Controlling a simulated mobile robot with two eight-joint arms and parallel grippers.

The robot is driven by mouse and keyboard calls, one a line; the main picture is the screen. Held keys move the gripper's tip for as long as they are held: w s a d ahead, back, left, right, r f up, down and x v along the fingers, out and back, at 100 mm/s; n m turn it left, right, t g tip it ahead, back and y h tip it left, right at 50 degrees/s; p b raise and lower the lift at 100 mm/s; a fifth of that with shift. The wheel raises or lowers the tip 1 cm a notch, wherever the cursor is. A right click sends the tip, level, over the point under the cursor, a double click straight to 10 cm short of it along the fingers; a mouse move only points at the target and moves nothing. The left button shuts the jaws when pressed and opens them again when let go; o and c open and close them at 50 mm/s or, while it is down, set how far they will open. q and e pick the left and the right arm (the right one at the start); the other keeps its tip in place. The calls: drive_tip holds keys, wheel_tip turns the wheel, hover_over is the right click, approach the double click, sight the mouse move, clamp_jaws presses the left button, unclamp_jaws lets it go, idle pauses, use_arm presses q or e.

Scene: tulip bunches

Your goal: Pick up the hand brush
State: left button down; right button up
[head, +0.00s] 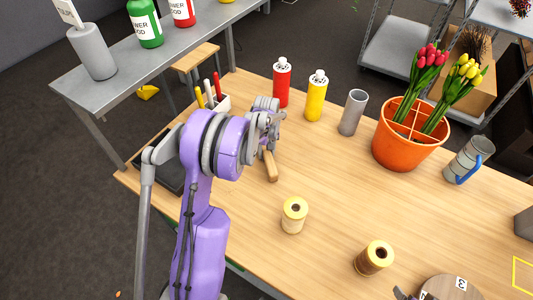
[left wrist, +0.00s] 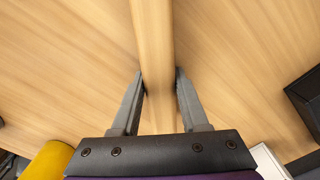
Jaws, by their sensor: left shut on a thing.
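The hand brush shows as a light wooden handle (head: 270,165) near the middle of the table in the head view; its brush end is hidden by my arm and gripper. My left gripper (head: 268,131) is at the far part of the handle, shut on it. In the left wrist view the pale wooden handle (left wrist: 153,45) runs between the two grey fingers of my left gripper (left wrist: 161,80), one on each side. I cannot tell whether the brush touches the table.
A white holder with tools (head: 218,102) stands close to my left gripper. A red bottle (head: 282,84), a yellow bottle (head: 316,98) and a grey cylinder (head: 352,113) stand behind. Two spools, one pale (head: 293,217) and one brown (head: 374,259), stand nearer. An orange pot (head: 393,155) holds tulips.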

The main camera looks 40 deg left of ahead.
use_arm(q)
wheel_tip(320, 180, up, 10)
drive_tip(key=shift+r, duration=0.1)
idle(0.4)
drive_tip(key=c, duration=1)
unclamp_jaws()
drive_tip(key=shift+c, duration=0.2)
clamp_jaws()
